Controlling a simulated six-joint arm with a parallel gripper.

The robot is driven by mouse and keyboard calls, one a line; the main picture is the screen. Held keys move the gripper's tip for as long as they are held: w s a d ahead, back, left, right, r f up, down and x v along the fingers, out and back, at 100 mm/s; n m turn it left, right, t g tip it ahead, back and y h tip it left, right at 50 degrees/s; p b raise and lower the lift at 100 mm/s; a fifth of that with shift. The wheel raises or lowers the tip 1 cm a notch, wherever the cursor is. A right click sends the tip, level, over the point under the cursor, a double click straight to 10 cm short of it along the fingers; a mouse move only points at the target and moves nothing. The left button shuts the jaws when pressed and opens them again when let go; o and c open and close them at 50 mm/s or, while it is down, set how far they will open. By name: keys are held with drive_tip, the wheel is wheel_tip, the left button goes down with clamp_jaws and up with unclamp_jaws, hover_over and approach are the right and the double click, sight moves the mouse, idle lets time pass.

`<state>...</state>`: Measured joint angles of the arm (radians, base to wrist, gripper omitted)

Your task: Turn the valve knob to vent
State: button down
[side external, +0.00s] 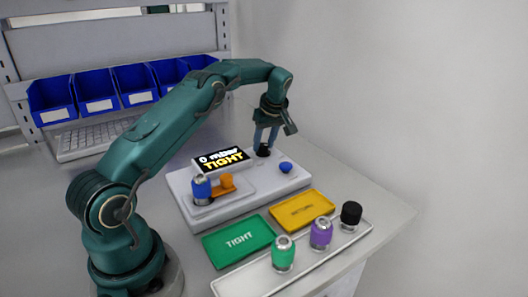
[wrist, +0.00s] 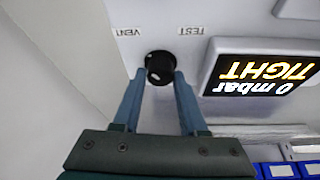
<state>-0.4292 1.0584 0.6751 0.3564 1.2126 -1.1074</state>
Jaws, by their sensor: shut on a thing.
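The black valve knob (wrist: 160,66) sits on the light grey device, with the labels VENT (wrist: 127,32) and TEST (wrist: 191,30) upside down to either side in the wrist view. My gripper (wrist: 160,78) is shut on the knob, one blue finger on each side. In the side external view the knob (side external: 263,151) shows under my gripper (side external: 265,142) at the back of the device (side external: 187,212). A small pale mark shows on the knob, but I cannot tell which label it points to. The display (side external: 221,159) reads "0 mbar TIGHT".
A blue button (side external: 285,168) is right of the knob. A blue-topped cylinder (side external: 201,189) and an orange part (side external: 227,183) are at the front left. Green (side external: 239,240) and yellow (side external: 302,210) trays and a rack (side external: 245,286) with green, purple and black-topped cylinders stand in front.

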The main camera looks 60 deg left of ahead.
sight(264, 146)
drive_tip(key=shift+d+f+n+g, duration=0.1)
drive_tip(key=shift+n+g, duration=0.3)
drive_tip(key=shift+n, duration=0.4)
drive_tip(key=shift+c, duration=2.2)
unclamp_jaws()
drive_tip(key=v, duration=0.2)
drive_tip(key=shift+w+r, duration=0.1)
drive_tip(key=shift+r, duration=0.3)
drive_tip(key=shift+d+r, duration=0.2)
drive_tip(key=shift+d, duration=0.15)
drive_tip(key=d, duration=1.1)
drive_tip(key=shift+d, duration=0.3)
drive_tip(key=shift+w, duration=0.1)
